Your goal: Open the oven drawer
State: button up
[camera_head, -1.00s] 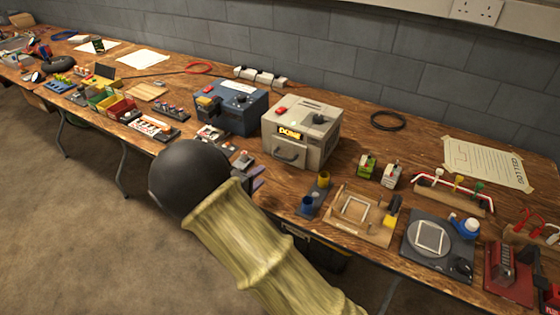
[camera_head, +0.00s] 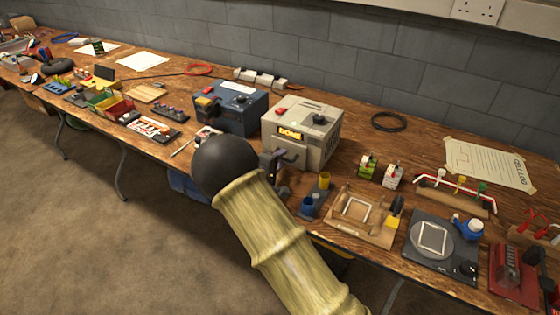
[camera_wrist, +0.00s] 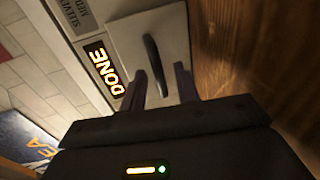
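The beige oven (camera_head: 318,135) stands on the wooden bench in the head view, with a lit DONE display (camera_head: 291,133) on its front. Its drawer front (camera_wrist: 125,35) is a pale panel with a dark bar handle (camera_wrist: 154,62) in the wrist view. The drawer looks shut. My gripper (camera_wrist: 160,72) is open, with one finger on each side of the handle; I cannot tell whether either touches it. In the head view my gripper (camera_head: 271,160) is right in front of the oven and covers part of its lower front.
A blue box (camera_head: 228,108) with a dial stands just left of the oven. Green and white blocks (camera_head: 368,167) are right of the oven.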

grip_shut()
